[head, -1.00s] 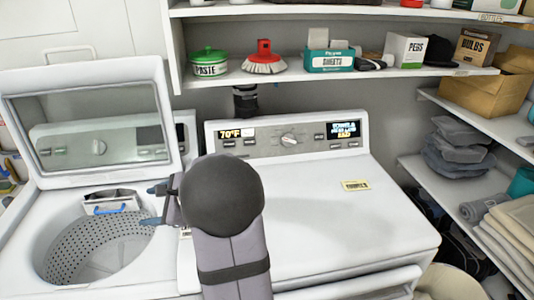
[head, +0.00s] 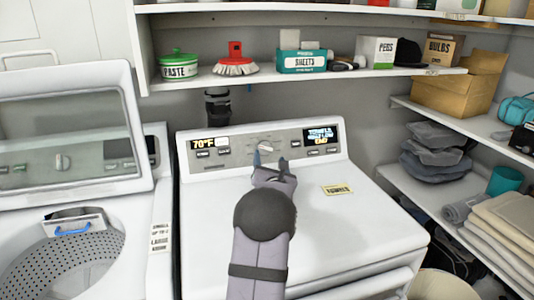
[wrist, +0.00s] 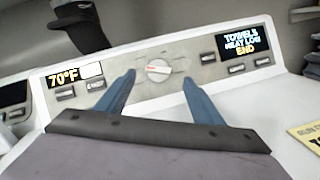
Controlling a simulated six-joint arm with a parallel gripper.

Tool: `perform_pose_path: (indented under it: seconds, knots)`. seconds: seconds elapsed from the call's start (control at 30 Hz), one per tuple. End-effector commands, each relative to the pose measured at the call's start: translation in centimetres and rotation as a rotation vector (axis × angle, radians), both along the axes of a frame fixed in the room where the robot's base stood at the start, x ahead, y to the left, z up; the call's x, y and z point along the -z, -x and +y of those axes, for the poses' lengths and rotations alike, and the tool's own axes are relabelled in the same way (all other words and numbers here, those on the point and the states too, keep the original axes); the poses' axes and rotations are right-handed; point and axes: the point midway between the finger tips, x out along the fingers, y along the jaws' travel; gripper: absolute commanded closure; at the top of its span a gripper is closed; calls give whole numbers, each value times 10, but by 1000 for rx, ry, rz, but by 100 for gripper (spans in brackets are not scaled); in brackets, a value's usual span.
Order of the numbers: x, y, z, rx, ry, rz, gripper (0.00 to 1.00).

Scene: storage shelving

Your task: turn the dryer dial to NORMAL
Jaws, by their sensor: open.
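The dryer (head: 340,215) is the white machine in the middle of the head view, with a grey control panel at its back. Its round dial (head: 265,144) sits mid-panel, partly behind my gripper. In the wrist view the dial (wrist: 158,70) has a whitish bar with a reddish mark, lying nearly level. Its printed labels are too small to read. My gripper (head: 270,160) is open and empty in front of the panel. In the wrist view its two blue fingers (wrist: 158,88) are spread, with the dial beyond and between them. They look apart from it.
Left display (wrist: 66,78) reads 70°F; right display (wrist: 240,42) shows "END". Buttons flank the dial. A yellow label (head: 337,189) lies on the dryer top. The open washer (head: 70,225) stands left. A stocked shelf (head: 215,80) hangs above; shelves with cloths stand right.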

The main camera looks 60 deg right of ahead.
Motion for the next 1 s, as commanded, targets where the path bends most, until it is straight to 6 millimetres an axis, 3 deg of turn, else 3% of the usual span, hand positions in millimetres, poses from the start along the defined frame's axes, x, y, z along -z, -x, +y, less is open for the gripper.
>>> perform_pose_path:
  seconds: [0.27, 0.7, 1.0]
  knots:
    - [-1, -10, -12, -3, 0, 2, 39]
    - [-1, -36, -47, -4, 0, 3, 39]
    - [0, -43, -58, -4, 0, 3, 39]
